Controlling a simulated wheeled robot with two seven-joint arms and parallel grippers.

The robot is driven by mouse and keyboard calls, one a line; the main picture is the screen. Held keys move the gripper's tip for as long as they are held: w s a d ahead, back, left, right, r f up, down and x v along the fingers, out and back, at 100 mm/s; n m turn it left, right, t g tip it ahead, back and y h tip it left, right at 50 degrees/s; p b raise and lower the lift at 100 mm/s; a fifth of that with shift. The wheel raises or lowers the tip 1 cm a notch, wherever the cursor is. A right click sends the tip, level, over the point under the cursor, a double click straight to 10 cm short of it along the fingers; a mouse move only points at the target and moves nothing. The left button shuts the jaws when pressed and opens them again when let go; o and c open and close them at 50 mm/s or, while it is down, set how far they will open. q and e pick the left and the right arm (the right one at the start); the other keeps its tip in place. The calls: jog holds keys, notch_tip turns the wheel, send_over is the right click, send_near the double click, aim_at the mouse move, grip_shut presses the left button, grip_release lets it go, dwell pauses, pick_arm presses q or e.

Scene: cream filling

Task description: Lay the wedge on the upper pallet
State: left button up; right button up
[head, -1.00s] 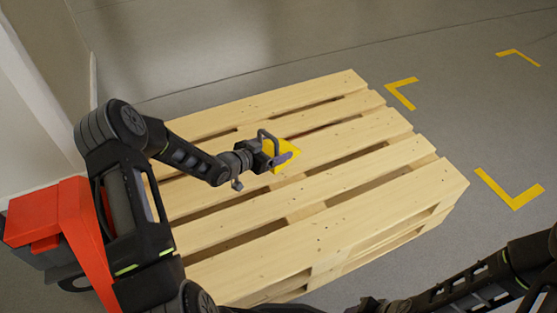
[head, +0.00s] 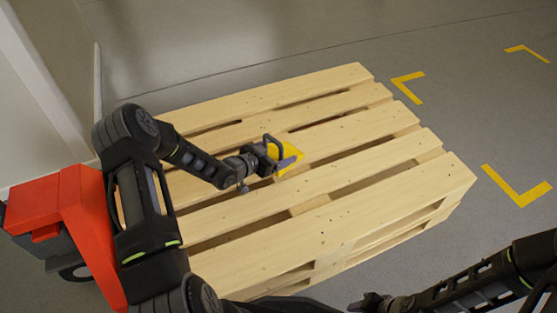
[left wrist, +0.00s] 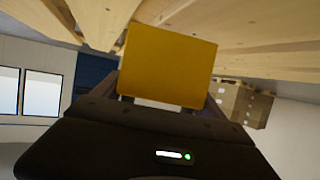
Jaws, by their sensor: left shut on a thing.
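The yellow wedge (head: 292,150) is between the fingers of my left gripper (head: 282,158), which is shut on it. Both are over the middle slats of the light wooden pallet (head: 330,217) in the head view. The wedge is low, close to the slats; I cannot tell whether it touches them. In the left wrist view the wedge (left wrist: 168,65) shows a broad yellow face, with pallet slats (left wrist: 245,28) along the top. The gripper hides part of the wedge. My right gripper (head: 368,302) is at the bottom edge, dark, its jaws unclear.
Yellow corner marks (head: 515,188) lie on the grey floor right of the pallet, where the floor is clear. A red and dark machine part (head: 75,215) is at the left. Cardboard boxes (left wrist: 243,104) show in the left wrist view. Gaps run between the slats.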

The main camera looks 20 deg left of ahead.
pick_arm(q)
jog(key=shift+f+b, duration=0.65)
jog(key=shift+f, duration=1.15)
jog(key=shift+f, duration=0.15)
jog(key=o, duration=1.8)
jog(key=shift+r, duration=0.2)
jog(key=shift+p+v, duration=1.7)
jog(key=shift+v, duration=4.25)
